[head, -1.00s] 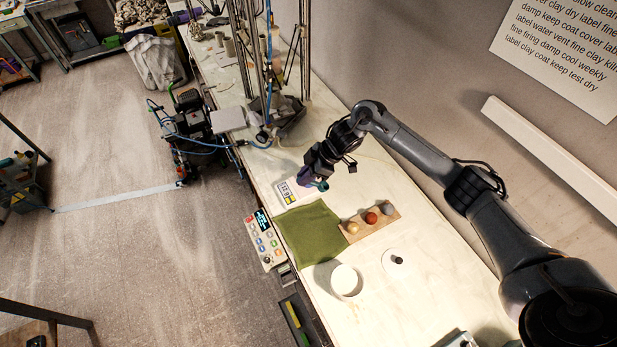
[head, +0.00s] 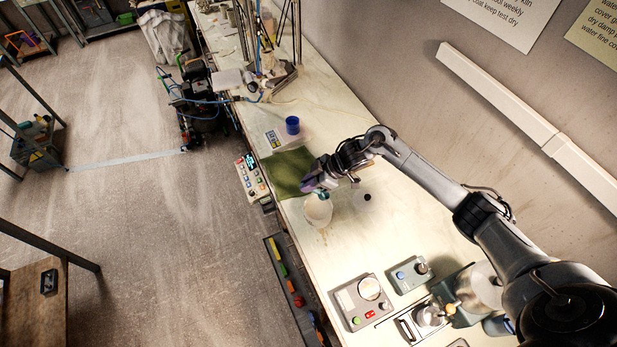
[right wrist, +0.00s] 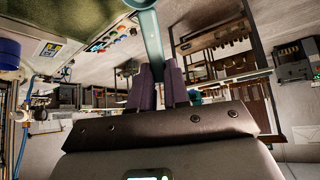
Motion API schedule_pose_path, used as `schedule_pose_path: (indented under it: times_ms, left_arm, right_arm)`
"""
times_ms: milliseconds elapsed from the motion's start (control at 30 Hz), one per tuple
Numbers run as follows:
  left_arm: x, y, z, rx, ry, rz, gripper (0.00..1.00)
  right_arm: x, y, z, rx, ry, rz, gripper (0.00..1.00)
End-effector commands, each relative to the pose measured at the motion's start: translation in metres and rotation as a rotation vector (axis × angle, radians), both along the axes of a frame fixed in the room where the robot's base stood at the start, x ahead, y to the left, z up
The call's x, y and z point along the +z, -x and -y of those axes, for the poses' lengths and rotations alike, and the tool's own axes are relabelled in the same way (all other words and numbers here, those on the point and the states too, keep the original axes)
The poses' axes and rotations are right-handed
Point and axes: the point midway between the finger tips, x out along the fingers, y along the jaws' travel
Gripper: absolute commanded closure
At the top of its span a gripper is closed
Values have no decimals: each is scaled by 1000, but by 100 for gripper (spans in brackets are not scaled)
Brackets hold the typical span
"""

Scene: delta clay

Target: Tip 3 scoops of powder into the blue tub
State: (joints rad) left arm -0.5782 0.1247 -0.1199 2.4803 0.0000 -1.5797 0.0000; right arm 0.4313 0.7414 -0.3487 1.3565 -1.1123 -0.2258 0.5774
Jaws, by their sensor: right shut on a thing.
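The blue tub (head: 292,125) stands upright on a small scale (head: 273,138) at the back of the bench; it also shows at the left edge of the right wrist view (right wrist: 9,53). A round white tub (head: 318,212) stands nearer, in front of the green cloth. My right gripper (head: 318,187) is over the far rim of the white tub, shut on the handle of a teal scoop (right wrist: 149,38). The scoop's bowl is cut off in the right wrist view and small in the head view, so I cannot tell what it holds. My left gripper is not in view.
A green cloth (head: 285,172) lies between the two tubs. A white lid with a black knob (head: 367,197) lies right of the white tub. A button panel (head: 251,176) is at the bench's left edge. Several devices, including a grey control box (head: 360,303), stand at the near end.

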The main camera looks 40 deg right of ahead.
Motion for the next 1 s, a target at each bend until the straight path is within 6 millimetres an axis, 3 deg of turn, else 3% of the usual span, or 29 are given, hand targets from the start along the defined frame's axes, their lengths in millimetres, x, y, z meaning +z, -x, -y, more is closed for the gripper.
schedule_pose_path:
  times_ms: [367, 767, 1000]
  left_arm:
    - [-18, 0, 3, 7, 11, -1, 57]
    - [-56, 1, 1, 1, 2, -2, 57]
    - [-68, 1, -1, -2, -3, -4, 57]
  right_arm:
    - [-20, 2, 0, 2, -7, 3, 100]
    - [-57, 2, 0, 2, -6, 2, 100]
    - [-78, 2, 0, 3, -7, 1, 100]
